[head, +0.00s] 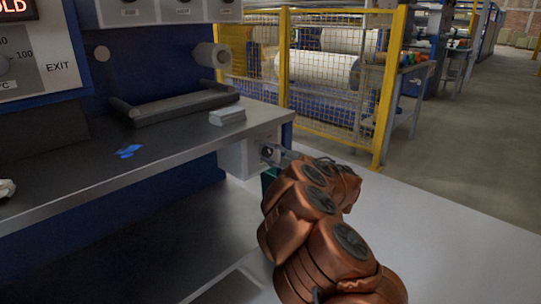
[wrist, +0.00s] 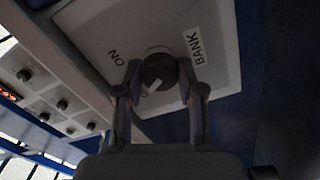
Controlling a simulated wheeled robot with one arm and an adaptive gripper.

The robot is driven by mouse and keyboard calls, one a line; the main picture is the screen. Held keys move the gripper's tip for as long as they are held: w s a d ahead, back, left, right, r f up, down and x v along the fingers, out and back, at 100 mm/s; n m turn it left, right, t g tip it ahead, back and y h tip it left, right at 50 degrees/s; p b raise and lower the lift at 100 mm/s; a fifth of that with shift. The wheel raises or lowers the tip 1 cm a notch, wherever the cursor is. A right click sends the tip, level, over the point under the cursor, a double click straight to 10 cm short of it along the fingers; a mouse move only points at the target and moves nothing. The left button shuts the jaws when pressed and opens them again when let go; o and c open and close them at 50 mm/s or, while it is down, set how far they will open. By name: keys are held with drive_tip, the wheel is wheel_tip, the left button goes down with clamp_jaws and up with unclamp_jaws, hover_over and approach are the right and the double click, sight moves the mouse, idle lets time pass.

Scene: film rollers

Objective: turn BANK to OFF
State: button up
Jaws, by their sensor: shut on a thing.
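The BANK knob (wrist: 158,70) is dark and round, on a pale switch plate (wrist: 215,85). In the wrist view the BANK label (wrist: 195,46) is to its upper right and the ON label (wrist: 114,56) to its upper left. A pale mark on the knob points to the lower left in that view. No OFF label shows. My gripper (wrist: 159,77) is shut on the knob, one finger on each side. In the head view, my gripper (head: 271,153) reaches the pale box (head: 236,160) under the bench's right end, and the knob is mostly hidden.
The steel bench (head: 175,145) overhangs the box. On it lie a grey block (head: 227,116), a blue scrap (head: 128,151) and a dark roller frame (head: 180,105). A yellow mesh fence (head: 385,95) stands behind my arm. Open floor (head: 470,150) lies to the right.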

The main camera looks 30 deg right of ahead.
idle(0.3)
drive_tip(key=o, duration=1.1)
drive_tip(key=shift+o, duration=0.2)
drive_tip(key=v, duration=1.2)
